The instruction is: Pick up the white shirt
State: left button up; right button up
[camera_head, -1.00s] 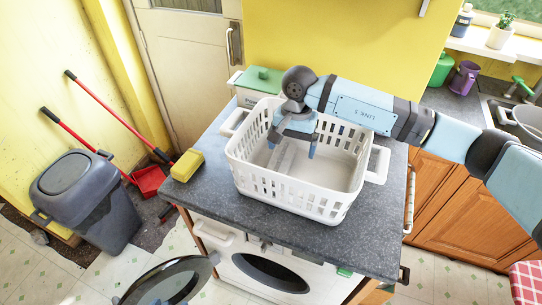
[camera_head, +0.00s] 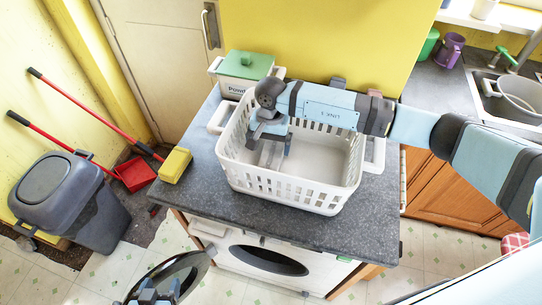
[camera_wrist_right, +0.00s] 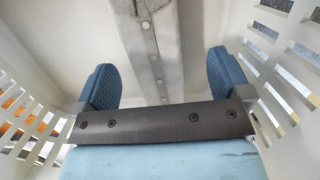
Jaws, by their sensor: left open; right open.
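The white shirt (camera_wrist_right: 148,40) appears in the right wrist view as a pale strip with a row of buttons inside the basket. In the head view it shows only as a greyish patch (camera_head: 268,154) under my right gripper. The white laundry basket (camera_head: 300,190) stands on the grey counter. My right gripper (camera_head: 270,143) is down inside the basket, open. In the right wrist view its two blue fingers (camera_wrist_right: 162,72) are apart on either side of the shirt strip. My left gripper (camera_head: 158,292) is at the bottom edge beside the washer door, partly cut off.
The washer (camera_head: 265,262) below the counter has its round door (camera_head: 172,275) open. A green-lidded box (camera_head: 245,68) stands behind the basket. A grey bin (camera_head: 70,195) is on the floor at left.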

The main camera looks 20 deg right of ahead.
aim_at(271, 154)
jog(key=shift+s+d+f, duration=0.1)
jog(key=shift+f, duration=0.15)
jog(key=f+p, duration=0.2)
jog(key=f, duration=0.1)
jog(key=shift+s+d+f, duration=0.15)
jog(key=shift+s+f, duration=0.05)
jog(key=shift+f, duration=0.6)
jog(key=c, duration=1.1)
